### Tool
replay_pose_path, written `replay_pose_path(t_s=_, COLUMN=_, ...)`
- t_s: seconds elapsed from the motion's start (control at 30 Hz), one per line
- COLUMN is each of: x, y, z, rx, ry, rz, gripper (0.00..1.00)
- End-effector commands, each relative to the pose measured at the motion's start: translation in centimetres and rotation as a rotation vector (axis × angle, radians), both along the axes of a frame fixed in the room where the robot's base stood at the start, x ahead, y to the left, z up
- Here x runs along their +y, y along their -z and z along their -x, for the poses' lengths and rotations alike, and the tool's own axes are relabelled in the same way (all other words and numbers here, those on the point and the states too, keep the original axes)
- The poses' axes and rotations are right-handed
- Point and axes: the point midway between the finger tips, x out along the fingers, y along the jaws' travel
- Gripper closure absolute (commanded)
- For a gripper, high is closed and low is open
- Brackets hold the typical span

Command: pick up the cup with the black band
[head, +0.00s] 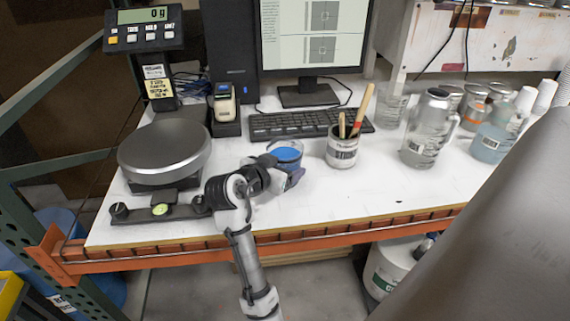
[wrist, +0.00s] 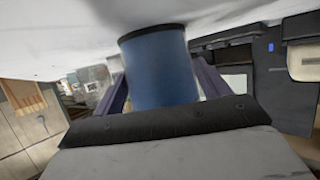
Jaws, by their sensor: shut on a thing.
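The cup (head: 287,151) is a small round vessel, with blue showing inside its rim in the head view. In the wrist view the cup (wrist: 160,68) is a blue cylinder with a black band along its edge by the white tabletop. My gripper (head: 284,172) reaches over the table's front part and is shut on the cup. In the wrist view the fingers of my gripper (wrist: 163,88) lie on either side of it. The cup looks roughly upright. I cannot tell whether its base touches the table. My gripper hides its lower part in the head view.
A white can with sticks (head: 342,152) stands close right of the cup. A keyboard (head: 305,124) lies behind. A scale with a round pan (head: 165,148) stands left. A clear pitcher (head: 425,130) and several containers stand right. The front table strip (head: 330,200) is clear.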

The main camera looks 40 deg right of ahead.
Motion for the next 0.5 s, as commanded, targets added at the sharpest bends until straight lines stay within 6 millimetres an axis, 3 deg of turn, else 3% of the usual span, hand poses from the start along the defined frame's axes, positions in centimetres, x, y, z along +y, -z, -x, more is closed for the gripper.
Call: replay_pose_path(t_s=0.5, x=-0.02, y=-0.89, z=-0.03, rx=-0.003, ry=-0.001, rz=0.004, gripper=0.59)
